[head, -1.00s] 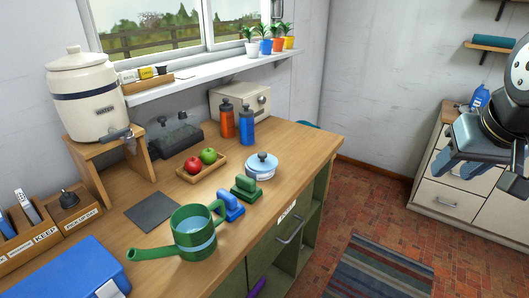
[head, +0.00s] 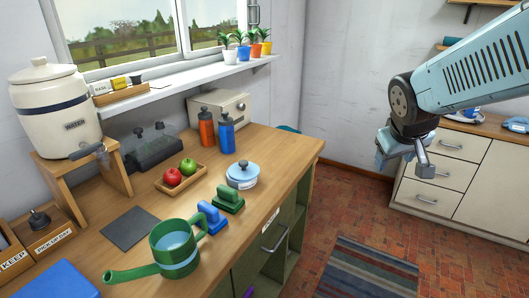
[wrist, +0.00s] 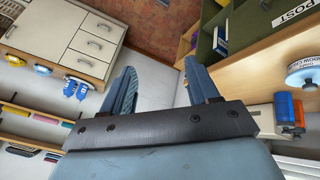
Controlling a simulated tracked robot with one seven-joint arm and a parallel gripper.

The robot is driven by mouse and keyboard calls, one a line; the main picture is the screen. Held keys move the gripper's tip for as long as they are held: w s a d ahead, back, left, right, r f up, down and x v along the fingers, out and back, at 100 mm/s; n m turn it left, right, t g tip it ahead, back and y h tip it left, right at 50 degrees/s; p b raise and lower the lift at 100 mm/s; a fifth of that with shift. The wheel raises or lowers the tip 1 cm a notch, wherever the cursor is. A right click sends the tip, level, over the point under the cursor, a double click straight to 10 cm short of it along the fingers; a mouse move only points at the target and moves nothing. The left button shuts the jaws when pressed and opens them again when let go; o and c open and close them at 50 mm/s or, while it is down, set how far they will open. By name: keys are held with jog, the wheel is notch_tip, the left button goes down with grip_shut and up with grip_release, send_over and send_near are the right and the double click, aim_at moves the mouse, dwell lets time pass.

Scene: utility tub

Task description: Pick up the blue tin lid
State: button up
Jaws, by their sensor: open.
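The blue tin lid (head: 242,167) is light blue with a dark knob. It sits on a squat, pale tin (head: 243,181) near the right edge of the wooden worktop in the head view. The tin (wrist: 303,77) also shows at the right edge of the wrist view, partly cut off. My gripper (head: 400,150) is to the right of the worktop, over the floor and well apart from the lid. In the wrist view my gripper (wrist: 162,72) has its two blue fingers spread, with nothing between them.
On the worktop (head: 285,165), a blue bottle (head: 226,134) and an orange bottle (head: 206,128) stand behind the tin. A fruit tray (head: 181,180) is left.

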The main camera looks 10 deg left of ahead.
jog(key=w+a+f+n+y, duration=0.1)
jog(key=w+a+f+n, duration=0.35)
jog(key=w+f, duration=0.3)
jog(key=n+y, duration=0.6)
jog(key=y, duration=0.7)
send_near(247, 163)
jog(key=d, duration=0.1)
jog(key=d+f, duration=0.1)
jog(key=d, duration=0.1)
jog(key=shift+d+m+g, duration=0.15)
jog(key=shift+m+g, duration=0.1)
jog(key=shift+g, duration=0.05)
jog(key=shift+y, duration=0.4)
jog(key=shift+a+r+x, duration=0.1)
jog(key=shift+r+x, duration=0.05)
jog(key=shift+x, duration=1.3)
jog(key=shift+a+r+x, duration=0.1)
jog(key=shift+r+x, duration=0.1)
jog(key=shift+x, duration=1.3)
jog(key=shift+r+x, duration=0.15)
jog(key=shift+x, duration=1.3)
jog(key=shift+r+x, duration=0.15)
jog(key=shift+x, duration=0.8)
jog(key=shift+r+x, duration=0.15)
jog(key=shift+x, duration=0.85)
jog(key=shift+w+a+f, duration=0.1)
jog(key=shift+a+f, duration=0.2)
jog(key=shift+a, duration=0.45)
